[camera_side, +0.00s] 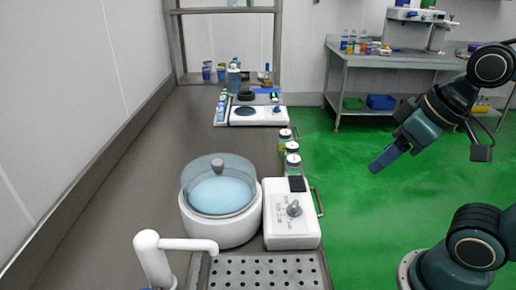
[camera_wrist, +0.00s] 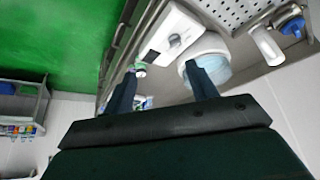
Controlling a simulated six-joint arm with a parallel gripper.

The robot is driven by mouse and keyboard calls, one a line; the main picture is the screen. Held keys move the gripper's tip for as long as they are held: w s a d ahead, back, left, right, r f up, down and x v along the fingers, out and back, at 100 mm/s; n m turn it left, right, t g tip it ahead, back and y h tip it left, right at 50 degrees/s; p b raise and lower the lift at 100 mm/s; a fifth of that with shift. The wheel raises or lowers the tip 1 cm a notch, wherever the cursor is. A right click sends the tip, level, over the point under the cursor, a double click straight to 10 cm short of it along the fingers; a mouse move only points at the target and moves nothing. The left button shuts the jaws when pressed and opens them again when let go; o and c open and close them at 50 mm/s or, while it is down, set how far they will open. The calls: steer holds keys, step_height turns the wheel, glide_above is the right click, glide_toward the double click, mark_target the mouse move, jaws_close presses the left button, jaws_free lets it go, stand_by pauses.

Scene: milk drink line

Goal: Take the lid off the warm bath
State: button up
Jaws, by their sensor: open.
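The warm bath (camera_side: 221,232) is a round white tub with light blue water, standing on the grey counter. Its clear lid (camera_side: 188,186) with a grey knob (camera_side: 217,165) sits on top. The bath also shows in the wrist view (camera_wrist: 215,50), partly hidden behind a finger. My gripper (camera_side: 379,165) is in the air to the right of the counter, over the green floor, well apart from the lid. In the wrist view my gripper (camera_wrist: 162,88) has its two fingers spread with nothing held between them.
A white control box with a knob (camera_side: 292,228) adjoins the bath on the right. Several small jars (camera_side: 292,148) stand behind it. A perforated drain tray (camera_side: 265,272) and a white tap (camera_side: 150,255) are in front. A hotplate unit (camera_side: 258,115) is farther back.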

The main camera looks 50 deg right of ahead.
steer(key=shift+c, duration=0.2)
steer(key=w+a+r+n+g, duration=0.1)
steer(key=w+a+r+n, duration=0.1)
steer(key=w+r+n, duration=0.45)
steer(key=w+a+r+n+g, duration=0.2)
steer(key=w+a+n, duration=0.1)
steer(key=w, duration=0.7)
steer(key=n+g, duration=0.3)
steer(key=n, duration=0.7)
glide_above(217, 162)
step_height(217, 162, down, 4)
steer(key=shift+s+f, duration=0.1)
steer(key=shift+f, duration=4.3)
